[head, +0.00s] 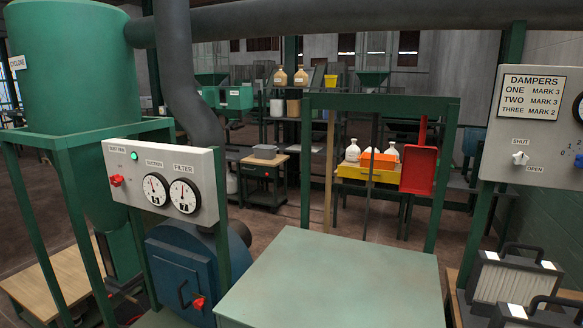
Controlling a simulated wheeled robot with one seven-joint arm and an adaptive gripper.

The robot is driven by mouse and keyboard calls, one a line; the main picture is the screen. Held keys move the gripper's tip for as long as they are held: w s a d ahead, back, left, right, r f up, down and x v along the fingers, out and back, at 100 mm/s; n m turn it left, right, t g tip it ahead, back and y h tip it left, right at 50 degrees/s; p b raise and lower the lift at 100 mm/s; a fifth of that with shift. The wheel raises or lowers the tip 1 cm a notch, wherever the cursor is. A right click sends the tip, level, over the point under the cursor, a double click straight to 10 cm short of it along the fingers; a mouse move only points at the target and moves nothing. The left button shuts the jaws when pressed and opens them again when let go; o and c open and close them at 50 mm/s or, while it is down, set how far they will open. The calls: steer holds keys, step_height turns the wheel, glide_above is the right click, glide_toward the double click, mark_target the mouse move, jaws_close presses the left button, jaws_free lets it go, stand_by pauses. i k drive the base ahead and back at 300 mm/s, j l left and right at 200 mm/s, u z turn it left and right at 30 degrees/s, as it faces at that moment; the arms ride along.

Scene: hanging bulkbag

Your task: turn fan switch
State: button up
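A grey control panel (207,165) stands on green posts at the left in the head view. A small label at its upper left seems to read "DUST FAN". Under the label is a red rotary switch (117,180) on the panel's face. Its exact setting is too small to tell. A green lamp (134,156) glows beside the label. Two round dials, a suction gauge (155,190) and a filter gauge (185,196), sit to the right of the switch. My gripper is not in view.
A blue housing (165,262) with a red knob (198,303) is below the panel. A green cyclone (75,60) rises behind it. A pale green flat-topped cabinet (335,275) fills the front middle. A dampers panel (545,110) with a white switch (520,158) stands right.

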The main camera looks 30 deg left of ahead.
mark_target(115, 180)
steer(key=u, duration=1.8)
steer(key=i+j+u, duration=0.15)
steer(key=i+j, duration=1.15)
steer(key=i, duration=0.15)
